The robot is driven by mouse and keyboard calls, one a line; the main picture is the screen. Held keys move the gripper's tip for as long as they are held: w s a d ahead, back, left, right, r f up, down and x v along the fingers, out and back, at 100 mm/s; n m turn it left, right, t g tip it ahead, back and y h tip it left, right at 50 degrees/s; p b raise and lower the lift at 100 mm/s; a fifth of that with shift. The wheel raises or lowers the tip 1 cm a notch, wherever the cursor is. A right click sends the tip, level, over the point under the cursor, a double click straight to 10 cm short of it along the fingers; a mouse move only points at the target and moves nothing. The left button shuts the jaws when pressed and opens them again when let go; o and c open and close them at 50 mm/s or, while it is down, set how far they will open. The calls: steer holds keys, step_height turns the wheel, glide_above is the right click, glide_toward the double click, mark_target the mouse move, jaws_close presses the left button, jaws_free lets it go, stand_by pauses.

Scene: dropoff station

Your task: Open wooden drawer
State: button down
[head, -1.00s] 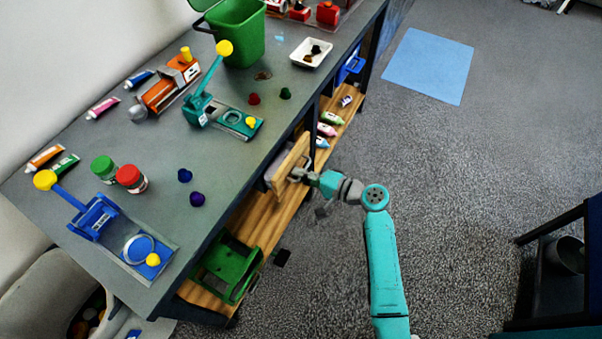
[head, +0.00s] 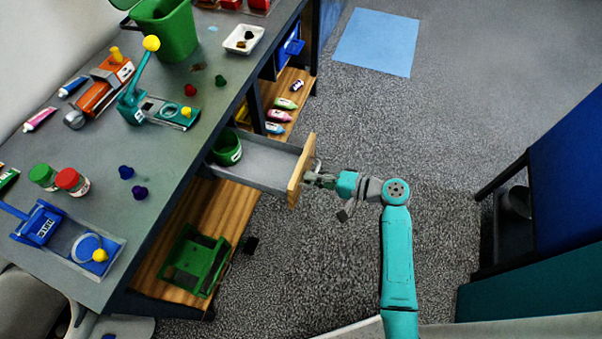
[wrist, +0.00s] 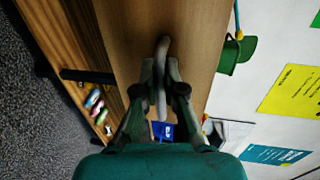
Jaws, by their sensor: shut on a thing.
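The wooden drawer (head: 296,178) has a light wood front and grey sides, and stands pulled well out from under the grey workbench top. Its inside shows in the head view, with a green round container (head: 226,148) in it near the bench. My gripper (head: 313,179) is at the outer face of the drawer front. In the wrist view my gripper (wrist: 161,95) is shut on the drawer's pale handle (wrist: 162,62), with the wood front filling the middle behind it.
The workbench (head: 160,180) carries a teal press (head: 150,105), jars and a green bin (head: 165,30). A wooden lower shelf holds a green crate (head: 196,262). A dark blue unit (head: 560,180) stands at the right. Grey floor between is clear.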

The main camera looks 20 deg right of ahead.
steer(key=shift+s+d, duration=0.25)
steer(key=c, duration=1.5)
jaws_free()
steer(key=v, duration=1.2)
